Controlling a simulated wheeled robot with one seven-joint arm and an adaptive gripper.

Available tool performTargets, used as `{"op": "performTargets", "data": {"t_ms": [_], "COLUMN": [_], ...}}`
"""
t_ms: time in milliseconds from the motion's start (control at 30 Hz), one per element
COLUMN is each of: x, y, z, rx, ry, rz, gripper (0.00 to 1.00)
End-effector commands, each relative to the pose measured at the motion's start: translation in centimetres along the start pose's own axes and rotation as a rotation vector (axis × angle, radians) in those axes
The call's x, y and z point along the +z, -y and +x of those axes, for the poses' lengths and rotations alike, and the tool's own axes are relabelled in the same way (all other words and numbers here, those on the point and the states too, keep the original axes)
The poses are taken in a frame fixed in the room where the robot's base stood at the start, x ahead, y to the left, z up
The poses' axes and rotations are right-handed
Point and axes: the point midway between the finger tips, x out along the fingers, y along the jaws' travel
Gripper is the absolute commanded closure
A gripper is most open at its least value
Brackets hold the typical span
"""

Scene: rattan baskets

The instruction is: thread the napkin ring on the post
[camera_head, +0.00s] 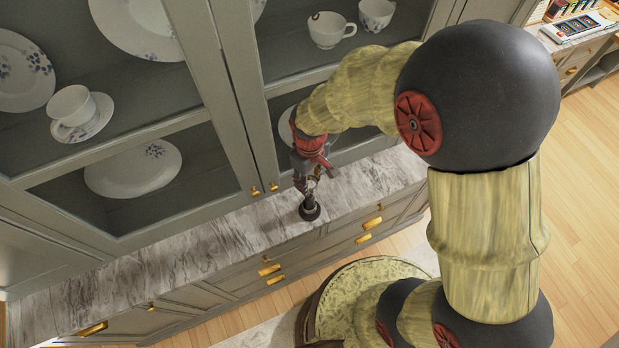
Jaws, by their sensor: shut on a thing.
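A small dark post with a round base (309,213) stands upright on the grey marble counter, close to its front edge. My gripper (308,187) points down directly above the base, around the upper part of the post as seen from here. It is shut on the napkin ring, of which only a small pale bit (312,181) shows between the fingers. The fingers hide most of the ring and the post's top. I cannot tell whether the ring is around the post or just above or in front of it.
The marble counter (190,252) is bare on both sides of the post. A grey-green glass-fronted cabinet (232,95) with plates and cups rises close behind my gripper. Drawers with brass handles (269,270) lie below the counter's front edge.

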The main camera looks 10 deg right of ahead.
Motion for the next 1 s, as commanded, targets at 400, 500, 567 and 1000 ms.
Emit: {"op": "performTargets", "data": {"t_ms": [400,500,567,1000], "x": [0.0,0.0,0.0,0.0], "y": [0.0,0.0,0.0,0.0], "z": [2.7,3.6,4.2,6.0], "rx": [0.000,0.000,0.000,0.000], "ry": [0.001,0.002,0.001,-0.001], "rz": [0.001,0.001,0.001,0.001], "gripper": [0.85,0.85,0.85,0.85]}}
